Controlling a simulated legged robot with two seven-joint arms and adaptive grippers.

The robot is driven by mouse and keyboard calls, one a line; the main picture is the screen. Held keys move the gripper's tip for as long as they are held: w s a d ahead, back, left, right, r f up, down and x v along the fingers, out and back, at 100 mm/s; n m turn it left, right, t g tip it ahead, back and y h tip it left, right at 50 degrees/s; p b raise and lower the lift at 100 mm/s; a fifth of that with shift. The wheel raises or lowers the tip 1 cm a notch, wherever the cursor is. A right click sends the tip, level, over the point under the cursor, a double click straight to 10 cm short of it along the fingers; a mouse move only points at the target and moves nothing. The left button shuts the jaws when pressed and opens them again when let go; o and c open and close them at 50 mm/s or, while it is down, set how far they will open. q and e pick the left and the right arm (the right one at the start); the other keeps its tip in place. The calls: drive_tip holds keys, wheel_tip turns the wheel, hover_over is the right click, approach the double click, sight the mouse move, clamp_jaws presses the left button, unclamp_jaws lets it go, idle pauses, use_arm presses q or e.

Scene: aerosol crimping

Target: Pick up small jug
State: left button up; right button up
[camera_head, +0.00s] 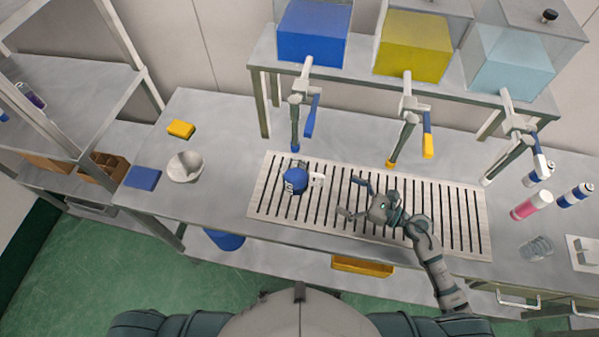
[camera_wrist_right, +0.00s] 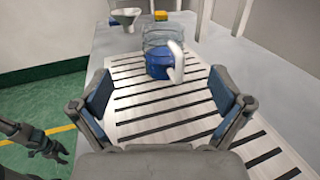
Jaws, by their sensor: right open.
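The small jug (camera_head: 296,180) is clear with blue liquid in it and has a white handle. It stands on the slatted drain grate below the blue tank's tap. In the right wrist view the jug (camera_wrist_right: 160,62) is upright ahead of my fingers, with its handle on the right. My right gripper (camera_head: 353,197) is open and empty, over the grate to the right of the jug. In the right wrist view its spread fingers (camera_wrist_right: 160,88) lie on either side, short of the jug. My left gripper (camera_wrist_right: 48,142) shows only partly, small, at the lower left of that view.
Taps hang over the grate (camera_head: 460,215) from blue, yellow and pale blue tanks. A white funnel (camera_head: 185,167), a yellow block (camera_head: 181,129) and a blue block (camera_head: 143,178) lie at left. Cans and a pink bottle (camera_head: 531,205) stand at right. The grate between gripper and jug is clear.

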drive_tip(key=p, duration=0.2)
approach(308, 174)
drive_tip(key=x, duration=0.3)
drive_tip(key=p+x, duration=0.1)
drive_tip(key=x, duration=0.7)
drive_tip(key=shift+a+p, duration=0.1)
drive_tip(key=shift+p, duration=0.3)
drive_tip(key=shift+w+a+f, duration=0.1)
drive_tip(key=shift+w+a, duration=0.2)
drive_tip(key=shift+a, duration=0.15)
drive_tip(key=c, duration=1.5)
use_arm(q)
drive_tip(key=r, duration=0.4)
drive_tip(key=shift+w+d+r, duration=0.2)
drive_tip(key=shift+w+r, duration=0.05)
drive_tip(key=shift+w, duration=0.05)
use_arm(e)
drive_tip(key=shift+c, duration=0.8)
